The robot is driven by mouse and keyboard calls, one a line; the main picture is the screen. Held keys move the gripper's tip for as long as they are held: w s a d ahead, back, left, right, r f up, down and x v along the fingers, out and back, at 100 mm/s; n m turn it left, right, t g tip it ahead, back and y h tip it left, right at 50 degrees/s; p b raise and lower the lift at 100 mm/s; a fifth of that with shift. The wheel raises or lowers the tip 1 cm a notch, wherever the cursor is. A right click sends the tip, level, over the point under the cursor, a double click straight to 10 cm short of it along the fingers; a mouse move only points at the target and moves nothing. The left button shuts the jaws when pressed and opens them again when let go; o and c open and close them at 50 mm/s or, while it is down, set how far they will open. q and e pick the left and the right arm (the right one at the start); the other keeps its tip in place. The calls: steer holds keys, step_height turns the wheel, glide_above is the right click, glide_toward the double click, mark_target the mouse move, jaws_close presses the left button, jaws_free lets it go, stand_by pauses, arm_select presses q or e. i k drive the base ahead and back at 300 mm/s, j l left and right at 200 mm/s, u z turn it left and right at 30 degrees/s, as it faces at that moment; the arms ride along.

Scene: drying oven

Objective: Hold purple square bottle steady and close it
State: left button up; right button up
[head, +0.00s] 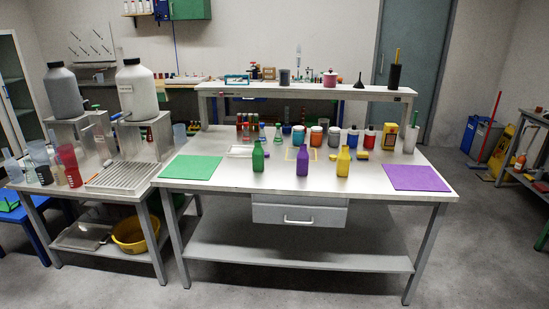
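A purple square bottle (302,162) stands upright near the front middle of the steel table (230,196). A green bottle (258,157) stands to its left and a yellow bottle (343,161) to its right, both apart from it. The purple bottle has a narrow neck; it is too small here to tell whether a cap sits on it. I cannot make out a loose purple cap. Neither of my grippers is in view.
A green mat (191,167) lies at the table's left and a purple mat (417,178) at its right. Several jars and bottles line the back under a raised shelf (300,88). The table's front strip is clear. A side table (150,193) with large jugs stands left.

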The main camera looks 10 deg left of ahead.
mark_target(303, 156)
steer(key=i, duration=2.65)
steer(key=j+u, duration=0.05)
steer(key=j, duration=0.05)
